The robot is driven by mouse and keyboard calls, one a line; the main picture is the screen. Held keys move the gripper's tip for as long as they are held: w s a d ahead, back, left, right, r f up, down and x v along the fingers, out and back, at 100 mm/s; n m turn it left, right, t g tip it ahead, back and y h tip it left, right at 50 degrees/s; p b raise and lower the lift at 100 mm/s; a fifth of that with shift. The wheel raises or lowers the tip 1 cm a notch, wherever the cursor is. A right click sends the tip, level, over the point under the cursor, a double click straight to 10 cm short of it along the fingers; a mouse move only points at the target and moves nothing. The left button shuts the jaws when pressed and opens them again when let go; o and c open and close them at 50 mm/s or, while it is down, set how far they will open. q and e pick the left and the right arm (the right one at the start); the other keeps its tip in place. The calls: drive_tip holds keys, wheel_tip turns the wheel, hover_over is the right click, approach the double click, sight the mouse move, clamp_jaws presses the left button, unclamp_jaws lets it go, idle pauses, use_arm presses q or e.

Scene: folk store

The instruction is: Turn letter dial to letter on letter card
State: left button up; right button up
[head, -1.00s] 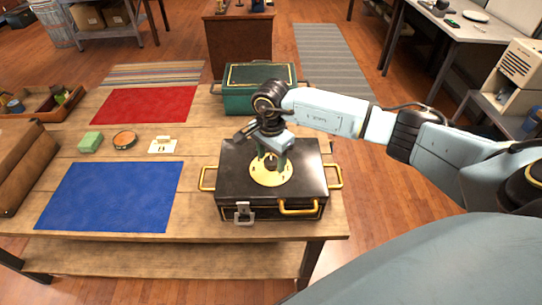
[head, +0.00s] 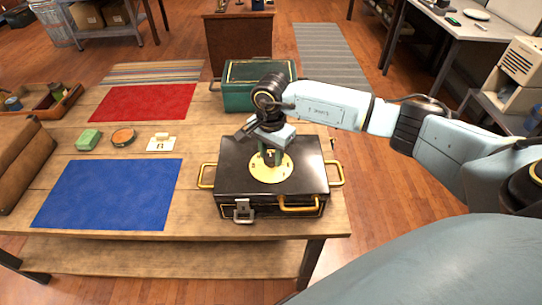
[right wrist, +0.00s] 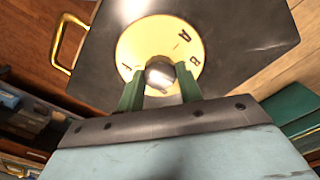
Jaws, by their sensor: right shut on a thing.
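The letter dial (head: 285,172) is a round gold plate with dark letters on the lid of a black box (head: 235,168). In the right wrist view the dial (right wrist: 150,40) shows marks like an A and a B, tilted. Its round metal knob (right wrist: 160,72) sits between the green fingers of my right gripper (head: 269,158), which is shut on it from above. The letter card (head: 161,144) is a small cream card on the table, left of the box; its one dark letter is too small to read surely. My left gripper is out of view.
The box has gold handles and a front latch (head: 243,211). A green box (head: 243,100) stands behind it. Blue (head: 110,195) and red (head: 142,103) mats, a green block (head: 88,140) and a round tin (head: 123,137) lie to the left on the wooden table.

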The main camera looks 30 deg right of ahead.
sight(271, 157)
drive_tip(key=n+b, duration=0.4)
drive_tip(key=shift+f, duration=0.15)
drive_tip(key=shift+n+b, duration=1.3)
drive_tip(key=shift+n, duration=0.4)
drive_tip(key=o, duration=1)
drive_tip(key=shift+r, duration=0.2)
wheel_tip(271, 157, up, 13)
drive_tip(key=shift+r, duration=0.2)
